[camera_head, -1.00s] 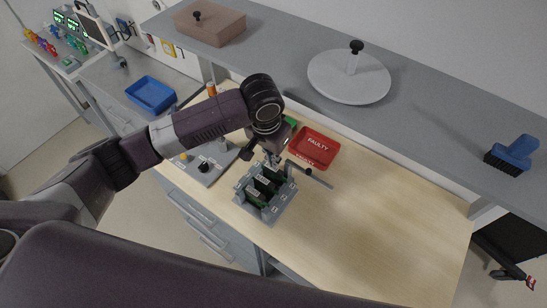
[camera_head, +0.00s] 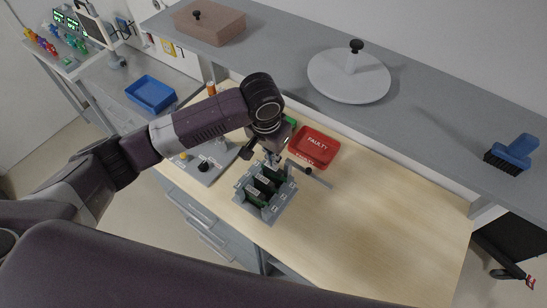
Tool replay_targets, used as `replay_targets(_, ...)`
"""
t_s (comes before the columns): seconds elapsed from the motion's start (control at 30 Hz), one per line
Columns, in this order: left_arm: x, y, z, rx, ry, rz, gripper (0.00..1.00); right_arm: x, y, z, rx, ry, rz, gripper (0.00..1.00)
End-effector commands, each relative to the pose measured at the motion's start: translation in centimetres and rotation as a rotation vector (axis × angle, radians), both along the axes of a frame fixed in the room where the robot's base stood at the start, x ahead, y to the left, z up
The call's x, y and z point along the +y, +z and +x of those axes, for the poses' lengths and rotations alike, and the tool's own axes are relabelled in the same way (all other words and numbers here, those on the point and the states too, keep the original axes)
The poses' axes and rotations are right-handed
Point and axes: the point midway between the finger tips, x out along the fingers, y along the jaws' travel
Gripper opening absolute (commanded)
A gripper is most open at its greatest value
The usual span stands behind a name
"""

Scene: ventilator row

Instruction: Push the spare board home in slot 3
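A grey slotted rack (camera_head: 273,213) stands on the wooden bench top in the head view. Several dark green boards (camera_head: 255,197) stand upright in its slots. The slot numbers are too small to read, so I cannot tell which board is the spare or how deep it sits. My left gripper (camera_head: 272,159) points down at the back end of the rack, close over the boards. Its fingertips are small and partly hidden by the wrist, so I cannot tell whether they are open, shut or touching a board. My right gripper is not in view.
A red tray marked FAULTY (camera_head: 326,158) lies behind the rack on the right. A grey panel with knobs (camera_head: 207,170) lies on the left. A shelf (camera_head: 270,60) with a round white lidded disc (camera_head: 348,82) runs above the back. The bench's right side is clear.

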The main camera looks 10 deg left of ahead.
Motion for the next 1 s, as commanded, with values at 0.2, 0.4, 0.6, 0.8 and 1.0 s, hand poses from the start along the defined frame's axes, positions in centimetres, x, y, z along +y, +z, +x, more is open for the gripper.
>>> replay_targets(0.2,0.0,-0.1,0.0,0.000,0.000,0.000,0.00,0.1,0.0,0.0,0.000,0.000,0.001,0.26)
replay_targets(0.4,0.0,-0.4,0.0,0.001,0.000,0.000,0.00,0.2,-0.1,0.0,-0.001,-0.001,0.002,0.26)
replay_targets(0.6,0.0,-0.7,0.0,0.000,0.000,-0.001,0.00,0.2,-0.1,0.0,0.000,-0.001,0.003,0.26)
replay_targets(0.8,0.0,-1.0,0.0,0.000,0.000,-0.001,0.00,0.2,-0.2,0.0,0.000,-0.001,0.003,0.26)
replay_targets(1.0,0.0,-1.3,0.0,0.000,0.000,-0.001,0.00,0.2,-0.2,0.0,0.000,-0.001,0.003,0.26)
